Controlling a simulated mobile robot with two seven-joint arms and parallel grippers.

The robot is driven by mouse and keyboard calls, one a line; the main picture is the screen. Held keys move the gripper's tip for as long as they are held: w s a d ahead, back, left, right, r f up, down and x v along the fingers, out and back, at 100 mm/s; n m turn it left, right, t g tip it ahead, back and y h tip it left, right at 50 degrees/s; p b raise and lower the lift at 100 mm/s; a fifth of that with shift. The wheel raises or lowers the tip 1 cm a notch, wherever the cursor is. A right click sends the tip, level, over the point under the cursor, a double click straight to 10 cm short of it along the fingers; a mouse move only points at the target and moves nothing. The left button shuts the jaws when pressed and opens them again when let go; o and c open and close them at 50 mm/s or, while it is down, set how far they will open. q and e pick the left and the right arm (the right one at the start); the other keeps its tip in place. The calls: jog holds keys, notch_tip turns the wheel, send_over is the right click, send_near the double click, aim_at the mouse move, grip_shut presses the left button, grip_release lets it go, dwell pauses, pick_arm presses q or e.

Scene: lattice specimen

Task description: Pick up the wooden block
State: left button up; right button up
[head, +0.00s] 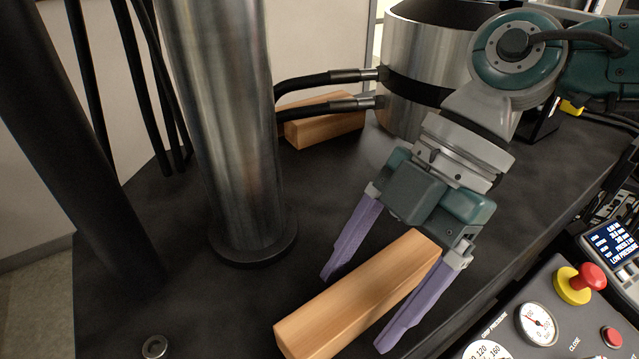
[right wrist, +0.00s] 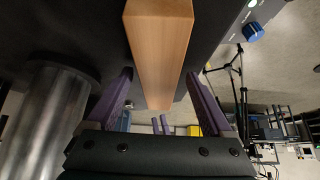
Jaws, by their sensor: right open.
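A long light-brown wooden block (head: 362,293) lies at the front of the dark table, slanting from lower left to upper right. My right gripper (head: 354,314) is open, its two purple fingers on either side of this block. The left finger shows a gap to the block; the right finger runs close along its right side, and I cannot tell if it touches. In the right wrist view the block (right wrist: 160,55) extends between the two fingers (right wrist: 160,76). My left gripper is in neither view.
A second piece of wood (head: 325,128) lies at the back, beside black hoses and a steel cylinder (head: 403,105). A thick steel column (head: 225,130) stands left of the block. A control panel (head: 560,310) with a red button is at lower right. A metal ring (head: 154,347) lies front left.

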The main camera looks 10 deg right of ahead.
grip_shut()
dwell(0.6)
